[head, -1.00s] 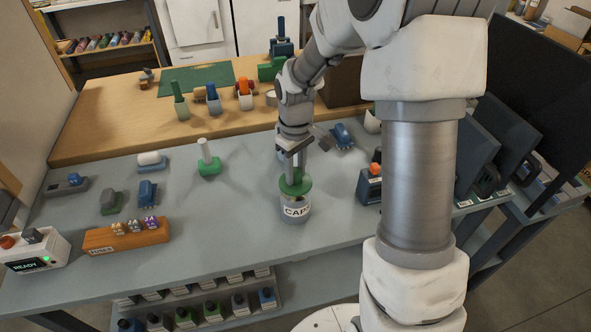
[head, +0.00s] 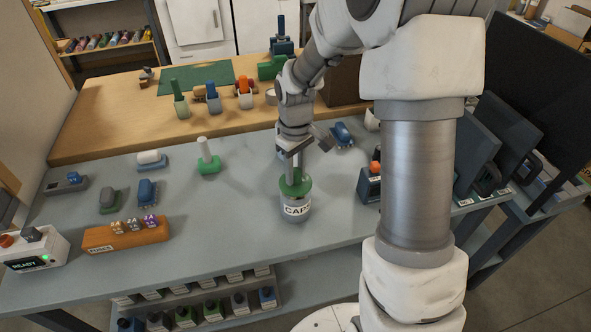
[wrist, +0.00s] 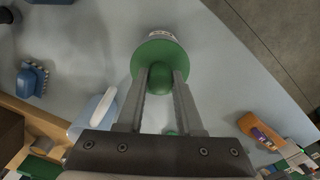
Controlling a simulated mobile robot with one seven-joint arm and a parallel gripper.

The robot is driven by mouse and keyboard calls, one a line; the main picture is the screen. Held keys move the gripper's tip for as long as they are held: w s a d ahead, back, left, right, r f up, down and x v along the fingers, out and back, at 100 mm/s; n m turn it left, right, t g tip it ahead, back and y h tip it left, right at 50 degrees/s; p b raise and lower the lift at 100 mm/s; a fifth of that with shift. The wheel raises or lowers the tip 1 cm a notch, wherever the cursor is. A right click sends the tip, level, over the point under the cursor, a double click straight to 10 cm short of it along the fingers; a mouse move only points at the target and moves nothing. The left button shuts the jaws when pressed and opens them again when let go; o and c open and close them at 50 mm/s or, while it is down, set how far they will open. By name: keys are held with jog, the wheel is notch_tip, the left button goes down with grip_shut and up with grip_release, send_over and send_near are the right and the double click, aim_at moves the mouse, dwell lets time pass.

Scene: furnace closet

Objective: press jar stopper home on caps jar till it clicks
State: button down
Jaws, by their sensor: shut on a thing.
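The caps jar (head: 296,209) stands upright on the grey bench, its white label reading CAPS. A sliver of the jar also shows in the wrist view (wrist: 160,35). The green jar stopper (head: 295,187) is a wide disc with a knob, at the jar's mouth. In the wrist view the stopper (wrist: 148,57) has its knob between my two fingers. My gripper (head: 295,174) points down over the jar and is shut on the knob. The stopper's disc hides the jar's mouth, so I cannot tell how deep it sits.
A green-based holder with a white stem (head: 208,160) stands left of the jar. A wooden block labelled FUSES (head: 125,236) lies at the left front. A dark box with an orange knob (head: 370,184) stands right of the jar.

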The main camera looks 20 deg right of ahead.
jog(key=shift+f+b, duration=0.6)
jog(key=shift+f, duration=0.3)
jog(key=shift+c, duration=2.4)
grip_release()
jog(key=shift+r, duration=0.1)
jog(key=shift+r+p, duration=3.1)
jog(key=shift+r, duration=0.9)
jog(key=shift+r, duration=0.1)
jog(key=s+r+m+t, duration=0.3)
jog(key=s+r, duration=0.5)
jog(key=r, duration=0.5)
jog(key=s+r+m+t, duration=0.1)
jog(key=s+r, duration=0.1)
jog(key=s, duration=0.4)
jog(key=s+r+m+t, duration=0.1)
jog(key=s+r+m, duration=0.1)
jog(key=s, duration=0.4)
jog(key=shift+s+r+t, duration=0.2)
jog(key=shift+r+t, duration=0.1)
jog(key=shift+r, duration=0.45)
